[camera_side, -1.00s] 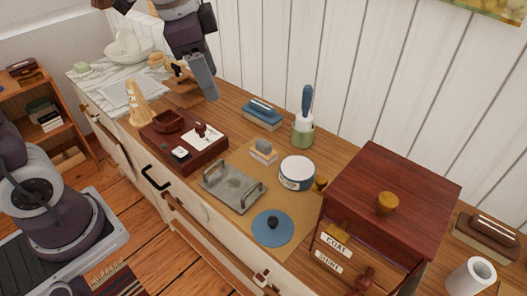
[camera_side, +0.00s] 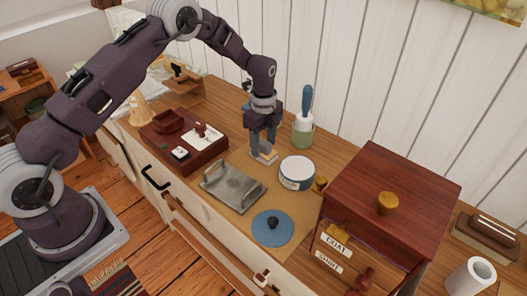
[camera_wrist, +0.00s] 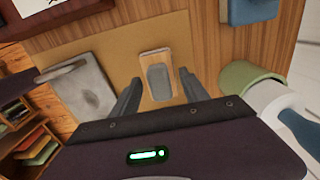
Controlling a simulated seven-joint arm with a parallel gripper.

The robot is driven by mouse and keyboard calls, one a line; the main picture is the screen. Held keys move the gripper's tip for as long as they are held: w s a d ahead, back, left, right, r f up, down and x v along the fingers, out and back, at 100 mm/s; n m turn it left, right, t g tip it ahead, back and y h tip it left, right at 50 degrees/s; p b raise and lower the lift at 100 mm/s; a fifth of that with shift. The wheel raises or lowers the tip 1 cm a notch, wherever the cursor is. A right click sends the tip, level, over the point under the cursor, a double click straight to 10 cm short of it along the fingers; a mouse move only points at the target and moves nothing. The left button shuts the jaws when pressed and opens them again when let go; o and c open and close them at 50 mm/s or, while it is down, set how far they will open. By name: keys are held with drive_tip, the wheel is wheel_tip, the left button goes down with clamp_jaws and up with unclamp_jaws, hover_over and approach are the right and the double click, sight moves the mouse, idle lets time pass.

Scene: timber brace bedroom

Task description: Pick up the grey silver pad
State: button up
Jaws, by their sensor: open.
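The grey silver pad (camera_wrist: 158,80) is a small rounded grey piece on a pale wooden block (camera_wrist: 153,56). In the side view the block (camera_side: 268,158) shows between and below the fingers, and the grey pad itself is mostly hidden. My gripper (camera_side: 263,148) points down over it. In the wrist view my open gripper (camera_wrist: 159,78) has one finger on each side of the pad, with gaps visible on both sides. I cannot tell how far the fingertips are above the mat.
A green holder with a blue-handled brush (camera_side: 303,130) stands behind. A dark red desk box (camera_side: 185,142) is left, a wooden cabinet (camera_side: 392,195) right.

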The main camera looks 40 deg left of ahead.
sight(263, 142)
clamp_jaws()
drive_tip(key=shift+r, duration=0.1)
wheel_tip(263, 142, up, 10)
drive_tip(key=shift+f, duration=0.1)
idle(0.4)
